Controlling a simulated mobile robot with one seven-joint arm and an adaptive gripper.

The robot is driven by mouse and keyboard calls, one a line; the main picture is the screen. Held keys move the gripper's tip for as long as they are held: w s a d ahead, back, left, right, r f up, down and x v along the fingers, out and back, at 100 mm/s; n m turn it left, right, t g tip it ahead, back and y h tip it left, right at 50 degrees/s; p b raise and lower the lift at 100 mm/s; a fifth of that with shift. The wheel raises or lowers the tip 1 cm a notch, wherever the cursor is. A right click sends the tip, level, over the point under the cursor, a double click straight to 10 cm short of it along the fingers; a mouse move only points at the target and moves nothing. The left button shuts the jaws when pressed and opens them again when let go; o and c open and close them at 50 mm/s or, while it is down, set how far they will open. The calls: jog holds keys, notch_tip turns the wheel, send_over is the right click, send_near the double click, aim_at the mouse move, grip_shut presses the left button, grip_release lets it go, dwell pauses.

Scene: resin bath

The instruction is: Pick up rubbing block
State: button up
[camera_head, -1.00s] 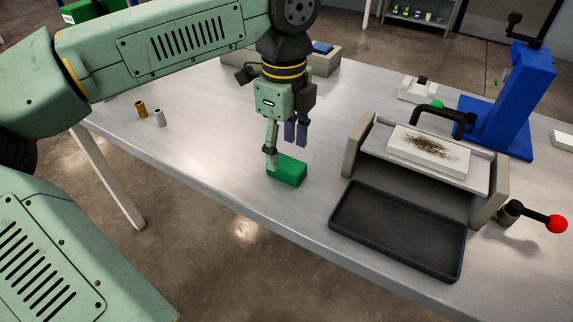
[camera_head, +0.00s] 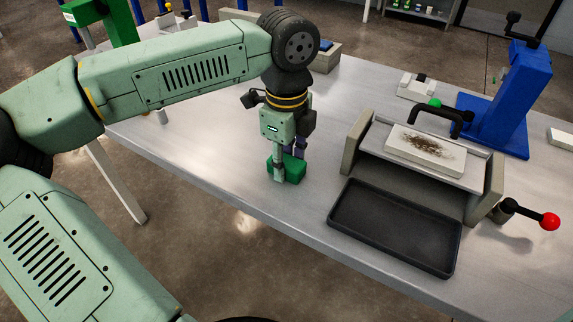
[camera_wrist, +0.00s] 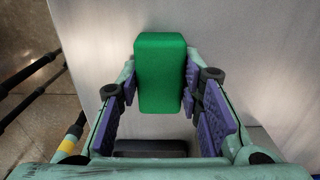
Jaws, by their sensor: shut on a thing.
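The rubbing block is a green, rounded rectangular block (camera_head: 293,168) at the table's near edge, left of the black tray. In the wrist view the green block (camera_wrist: 160,70) lies lengthwise between the purple finger pads. My gripper (camera_head: 289,160) points straight down over it and is shut on it, one finger on each side. The block sits at about table height; I cannot tell whether it touches the surface. The near finger hides part of its front face.
An empty black tray (camera_head: 350,224) lies right of the block, before a grey stand (camera_head: 483,202) holding a white slab (camera_head: 400,153) with brown specks. A blue press (camera_head: 522,90) stands behind right. A red-knobbed lever (camera_head: 549,221) juts out. The table around the block is clear.

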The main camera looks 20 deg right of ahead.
aim_at(288, 161)
jog(key=c, duration=0.5)
jog(key=shift+c, duration=0.2)
notch_tip(288, 161, up, 10)
jog(key=shift+r+b, duration=0.1)
jog(key=shift+b, duration=0.9)
jog(key=o, duration=0.6)
jog(key=c, duration=0.4)
jog(key=shift+d, duration=0.1)
jog(key=shift+c, duration=0.2)
